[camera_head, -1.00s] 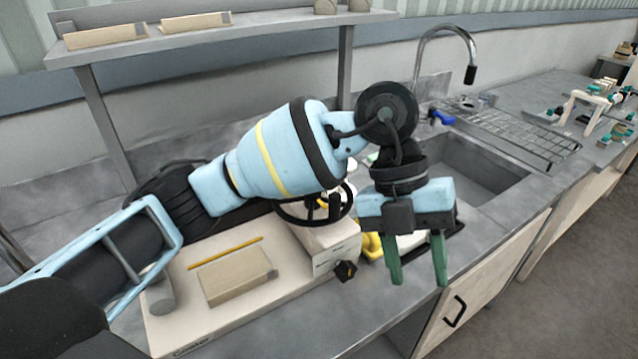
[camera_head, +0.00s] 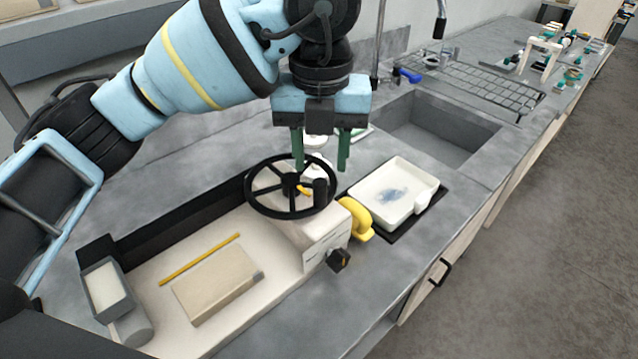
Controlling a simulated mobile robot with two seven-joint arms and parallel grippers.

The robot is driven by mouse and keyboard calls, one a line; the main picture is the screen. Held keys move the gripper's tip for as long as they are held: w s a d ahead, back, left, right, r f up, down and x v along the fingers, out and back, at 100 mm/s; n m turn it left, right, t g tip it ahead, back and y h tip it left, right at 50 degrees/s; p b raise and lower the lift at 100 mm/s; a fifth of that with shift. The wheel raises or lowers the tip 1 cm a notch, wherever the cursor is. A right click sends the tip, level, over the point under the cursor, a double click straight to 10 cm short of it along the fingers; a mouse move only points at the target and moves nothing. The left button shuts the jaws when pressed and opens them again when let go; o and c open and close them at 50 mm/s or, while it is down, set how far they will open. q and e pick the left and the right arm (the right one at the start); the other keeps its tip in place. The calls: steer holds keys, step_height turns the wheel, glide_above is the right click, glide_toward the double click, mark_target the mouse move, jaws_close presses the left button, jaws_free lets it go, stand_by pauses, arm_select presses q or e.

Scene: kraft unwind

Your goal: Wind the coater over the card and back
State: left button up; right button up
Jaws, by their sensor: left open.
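The coater is a cream machine bed (camera_head: 248,322) on the grey counter. A black handwheel (camera_head: 262,207) with spokes and an upright knob (camera_head: 320,192) sits at its right end. A tan card block (camera_head: 215,284) lies flat on the bed, with a yellow rod (camera_head: 200,259) just behind it. A grey roller or bar assembly (camera_head: 108,290) stands at the bed's left end. My left gripper (camera_head: 321,166) points down with its green fingers apart and empty, above and behind the handwheel's right side. Whether it touches the wheel is unclear. My right gripper is not in view.
A white tray (camera_head: 427,190) with a blue smear sits on a black mat to the right, beside a yellow curved object (camera_head: 357,222). Behind are a sink (camera_head: 440,133) and a wire rack (camera_head: 490,86). The front counter strip is clear.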

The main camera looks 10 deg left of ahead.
mark_target(320, 181)
arm_select(q)
step_height(320, 181, down, 7)
steer(key=shift+a+r, duration=0.1)
stand_by(0.4)
jaws_close()
